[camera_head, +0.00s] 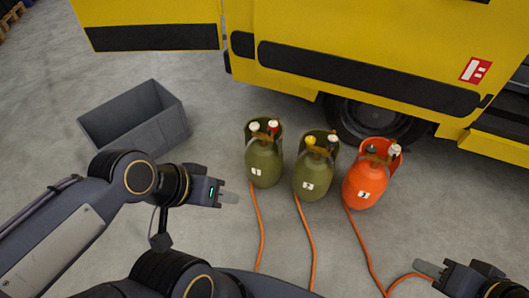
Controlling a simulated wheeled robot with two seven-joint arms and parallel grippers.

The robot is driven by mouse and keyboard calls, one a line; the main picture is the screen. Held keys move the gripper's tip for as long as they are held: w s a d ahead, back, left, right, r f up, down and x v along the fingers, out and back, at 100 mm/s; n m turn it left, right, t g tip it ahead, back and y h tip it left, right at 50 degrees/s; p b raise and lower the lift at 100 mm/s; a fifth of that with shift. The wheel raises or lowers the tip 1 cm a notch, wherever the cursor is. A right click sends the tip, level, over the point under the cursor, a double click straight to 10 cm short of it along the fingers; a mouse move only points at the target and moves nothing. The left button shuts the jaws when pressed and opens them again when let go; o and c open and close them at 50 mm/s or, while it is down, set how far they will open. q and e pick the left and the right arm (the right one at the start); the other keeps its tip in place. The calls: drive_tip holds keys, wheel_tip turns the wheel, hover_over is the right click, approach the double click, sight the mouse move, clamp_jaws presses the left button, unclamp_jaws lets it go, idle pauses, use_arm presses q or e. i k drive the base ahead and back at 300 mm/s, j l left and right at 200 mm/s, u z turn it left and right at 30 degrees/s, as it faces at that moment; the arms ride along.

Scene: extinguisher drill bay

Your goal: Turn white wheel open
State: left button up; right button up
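Three gas cylinders stand upright on the floor. The left one (264,168) is green, with a white wheel (254,126) and a red one (273,126) on top. The middle one (309,183) is also green, with a yellow wheel (310,140) and a pale one (332,138). The right one (364,190) is orange, with a dark wheel (370,149) and a white wheel (394,149). My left gripper (230,197) is left of the left cylinder, apart from it. My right gripper (428,269) is at the lower right, apart from the cylinders. Both grippers' finger gaps are hidden.
Orange hoses (306,232) run from the cylinders across the floor towards me. A grey open bin (151,137) stands at the left. A yellow vehicle (350,40) with a dark wheel stands close behind the cylinders. The floor between bin and cylinders is clear.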

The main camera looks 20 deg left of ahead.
sight(253, 126)
drive_tip(key=i+j+u, duration=0.2)
drive_tip(key=i+j, duration=0.4)
drive_tip(key=i+j+u, duration=0.15)
drive_tip(key=i+j, duration=0.5)
drive_tip(key=i+j+u, duration=0.2)
drive_tip(key=i+j, duration=0.3)
drive_tip(key=i, duration=0.15)
